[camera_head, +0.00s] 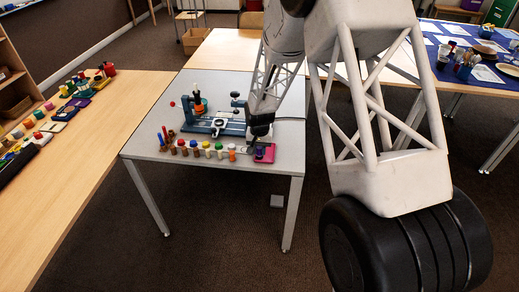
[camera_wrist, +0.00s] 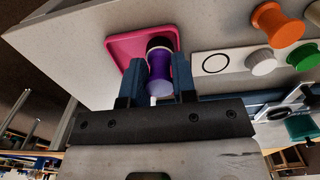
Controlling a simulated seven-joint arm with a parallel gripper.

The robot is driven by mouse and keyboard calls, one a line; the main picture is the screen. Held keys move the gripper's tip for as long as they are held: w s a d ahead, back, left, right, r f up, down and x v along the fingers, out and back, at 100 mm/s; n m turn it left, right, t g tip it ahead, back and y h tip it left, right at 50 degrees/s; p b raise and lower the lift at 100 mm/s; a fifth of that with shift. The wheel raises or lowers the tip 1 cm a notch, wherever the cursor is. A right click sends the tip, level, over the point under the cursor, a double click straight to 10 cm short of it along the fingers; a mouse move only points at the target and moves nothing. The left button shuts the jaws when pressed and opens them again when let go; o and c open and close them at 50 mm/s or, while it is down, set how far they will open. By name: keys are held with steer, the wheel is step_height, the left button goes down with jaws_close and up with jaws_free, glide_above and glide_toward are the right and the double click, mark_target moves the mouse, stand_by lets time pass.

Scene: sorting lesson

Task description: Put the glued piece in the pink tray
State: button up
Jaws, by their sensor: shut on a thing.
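The glued piece (camera_wrist: 160,76) looks like a purple spool joined to a dark part at its far end. In the wrist view it stands between the two blue fingers of my gripper (camera_wrist: 159,82), which are shut on it. The pink tray (camera_wrist: 117,50) lies just beyond, and the dark end overlaps the tray's surface in this view. In the head view the pink tray (camera_head: 271,156) is at the table's front right corner, with my gripper (camera_head: 259,143) right over it. I cannot tell whether the piece touches the tray floor.
A row of coloured spools (camera_head: 206,150) stands left of the tray; an orange spool (camera_wrist: 277,24) and a white strip with a ring mark (camera_wrist: 213,64) show near it. A blue fixture (camera_head: 208,124) stands behind. The wooden side table (camera_head: 95,150) holds more coloured pieces.

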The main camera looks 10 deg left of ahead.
steer(key=shift+f, duration=0.1)
stand_by(0.7)
steer(key=o, duration=1.2)
steer(key=shift+r, duration=0.2)
steer(key=shift+r, duration=3.3)
